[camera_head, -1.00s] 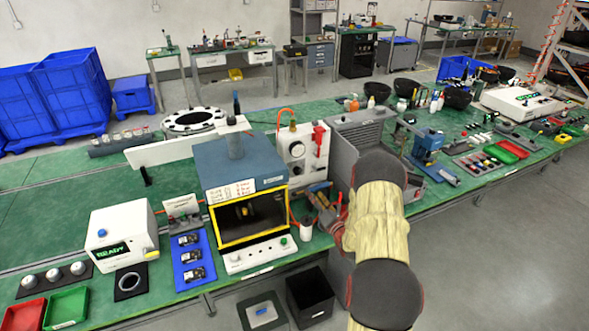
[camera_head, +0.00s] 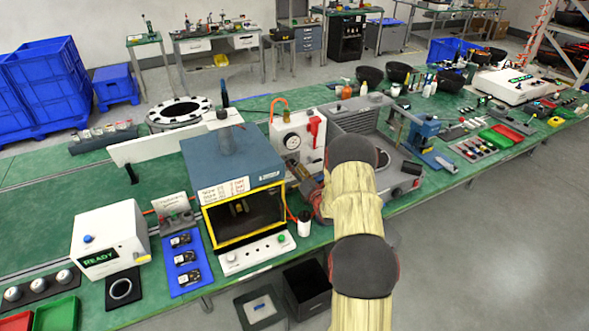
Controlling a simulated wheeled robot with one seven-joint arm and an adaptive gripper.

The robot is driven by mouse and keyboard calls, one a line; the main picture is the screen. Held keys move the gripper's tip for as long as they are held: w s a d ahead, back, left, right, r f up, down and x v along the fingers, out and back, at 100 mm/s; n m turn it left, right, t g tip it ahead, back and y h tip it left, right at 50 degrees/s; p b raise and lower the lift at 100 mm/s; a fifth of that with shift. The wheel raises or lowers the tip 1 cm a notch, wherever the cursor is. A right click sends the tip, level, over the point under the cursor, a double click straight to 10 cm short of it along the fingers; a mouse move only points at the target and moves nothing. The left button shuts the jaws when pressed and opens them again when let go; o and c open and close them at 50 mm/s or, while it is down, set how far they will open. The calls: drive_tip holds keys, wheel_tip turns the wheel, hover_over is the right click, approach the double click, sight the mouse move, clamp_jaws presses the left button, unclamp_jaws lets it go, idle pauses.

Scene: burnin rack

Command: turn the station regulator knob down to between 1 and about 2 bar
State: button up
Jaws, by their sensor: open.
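My gripper (camera_head: 302,180) is open, just in front of the panel's lower part and below the gauge. My arm and gripper partly cover that area. I cannot tell whether the fingers touch or surround the knob.
The blue-topped machine with a yellow-framed window (camera_head: 243,215) stands close on the left. A white cylinder (camera_head: 304,224) stands below my gripper. A grey ribbed machine (camera_head: 362,117) stands close on the right. A black bin (camera_head: 307,289) is below the bench edge.

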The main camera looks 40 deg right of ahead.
drive_tip(key=shift+w, duration=0.35)
drive_tip(key=shift+c, duration=0.4)
drive_tip(key=c, duration=1.1)
drive_tip(key=n+b, duration=0.5)
drive_tip(key=n, duration=0.1)
drive_tip(key=n+b, duration=1.1)
drive_tip(key=b, duration=0.1)
drive_tip(key=shift+s+d+n, duration=0.1)
drive_tip(key=shift+d+n, duration=0.2)
drive_tip(key=shift+n, duration=0.1)
